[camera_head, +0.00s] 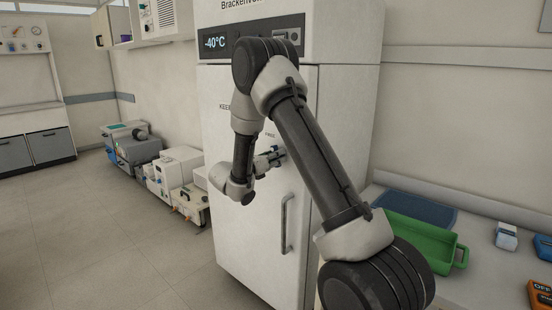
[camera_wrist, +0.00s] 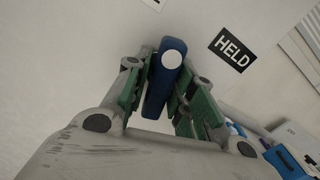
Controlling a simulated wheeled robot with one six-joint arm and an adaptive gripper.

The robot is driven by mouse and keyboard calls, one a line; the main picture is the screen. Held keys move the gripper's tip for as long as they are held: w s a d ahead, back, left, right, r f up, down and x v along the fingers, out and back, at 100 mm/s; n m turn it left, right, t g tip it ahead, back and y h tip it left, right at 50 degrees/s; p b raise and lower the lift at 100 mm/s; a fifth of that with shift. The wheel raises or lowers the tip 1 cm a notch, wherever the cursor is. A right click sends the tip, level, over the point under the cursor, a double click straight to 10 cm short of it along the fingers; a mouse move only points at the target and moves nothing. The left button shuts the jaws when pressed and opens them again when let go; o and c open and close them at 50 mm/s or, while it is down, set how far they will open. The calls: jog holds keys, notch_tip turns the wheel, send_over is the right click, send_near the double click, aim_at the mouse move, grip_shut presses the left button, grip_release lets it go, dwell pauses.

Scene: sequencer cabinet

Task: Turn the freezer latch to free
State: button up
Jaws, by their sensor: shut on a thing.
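The freezer (camera_head: 240,190) is a tall white cabinet with a shut door and a display reading -40°C. The latch is a blue lever with a round pale pivot, seen in the wrist view (camera_wrist: 161,88). A black "HELD" label (camera_wrist: 233,50) is on the door beside its pivot end. My gripper (camera_wrist: 160,110) has its green-padded fingers on both sides of the lever and is shut on it. In the head view my gripper (camera_head: 272,158) is at the door, below a small "FREE" marking (camera_head: 270,135); the latch there is mostly hidden by the gripper.
A vertical door handle (camera_head: 287,222) stands out below the gripper. At right, a counter holds a green tray (camera_head: 425,232), a blue mat (camera_head: 415,207) and small devices (camera_head: 507,236). Several boxy instruments (camera_head: 178,170) stand left of the freezer. The floor (camera_head: 90,225) at left is clear.

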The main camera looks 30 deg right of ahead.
jog(key=n, duration=0.5)
jog(key=shift+n, duration=0.4)
dwell(0.4)
jog(key=o, duration=0.9)
jog(key=v, duration=1.2)
